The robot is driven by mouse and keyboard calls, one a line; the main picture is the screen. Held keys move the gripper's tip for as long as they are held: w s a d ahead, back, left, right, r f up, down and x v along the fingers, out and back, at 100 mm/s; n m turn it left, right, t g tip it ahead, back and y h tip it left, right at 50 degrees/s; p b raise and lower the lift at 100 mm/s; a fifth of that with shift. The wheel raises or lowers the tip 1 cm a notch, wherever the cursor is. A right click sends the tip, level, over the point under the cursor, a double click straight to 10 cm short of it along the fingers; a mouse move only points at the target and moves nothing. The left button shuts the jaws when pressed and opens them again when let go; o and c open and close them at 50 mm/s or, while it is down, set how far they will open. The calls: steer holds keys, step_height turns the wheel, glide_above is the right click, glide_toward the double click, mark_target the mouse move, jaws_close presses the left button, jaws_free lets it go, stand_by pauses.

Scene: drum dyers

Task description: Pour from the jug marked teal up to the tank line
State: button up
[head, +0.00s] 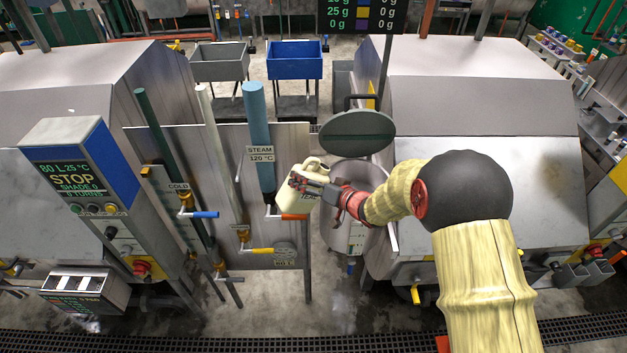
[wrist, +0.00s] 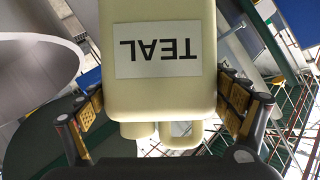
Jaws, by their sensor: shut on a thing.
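A cream jug (head: 298,192) is held up in front of the steam panel, near the middle of the head view. In the wrist view the jug (wrist: 160,90) fills the centre, and its white label reads TEAL, upside down. My gripper (head: 318,186) is shut on the jug, with one finger pad on each side of it in the wrist view (wrist: 165,108). The tank (head: 352,172) is a round grey vessel just right of the jug, with its round lid (head: 352,132) raised behind. The tank line and the liquid inside are not visible.
The steam panel (head: 222,160) with pipes and coloured valve handles stands left of and behind the jug. A large steel machine (head: 480,110) is on the right, and a control box reading STOP (head: 70,175) is at left. A floor grate runs along the front.

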steer(key=shift+n+h, duration=0.4)
steer(key=shift+n, duration=0.1)
steer(key=shift+s+a+f+b, duration=0.1)
steer(key=shift+s+a+b, duration=0.7)
steer(key=shift+a, duration=0.9)
steer(key=shift+s+a+f+b, duration=0.1)
steer(key=shift+s+a+b, duration=0.7)
steer(key=shift+a, duration=0.9)
steer(key=shift+s+a+f+b, duration=0.1)
steer(key=shift+s+a+b, duration=0.7)
steer(key=shift+a, duration=0.9)
steer(key=shift+a+f+n+b, duration=0.2)
steer(key=shift+f+n+b, duration=0.1)
steer(key=shift+b, duration=0.7)
steer(key=shift+s+a+f+n+t+h+b, duration=0.35)
steer(key=shift+a+n+h+b, duration=0.3)
steer(key=shift+b, duration=1.8)
steer(key=shift+s+a+f+n+h+b, duration=0.2)
steer(key=shift+a+f+n+h+b, duration=0.25)
steer(key=shift+b, duration=3.05)
steer(key=shift+s+a+f+n+t+b, duration=0.15)
steer(key=shift+a+n+t+b, duration=0.2)
steer(key=shift+b, duration=0.8)
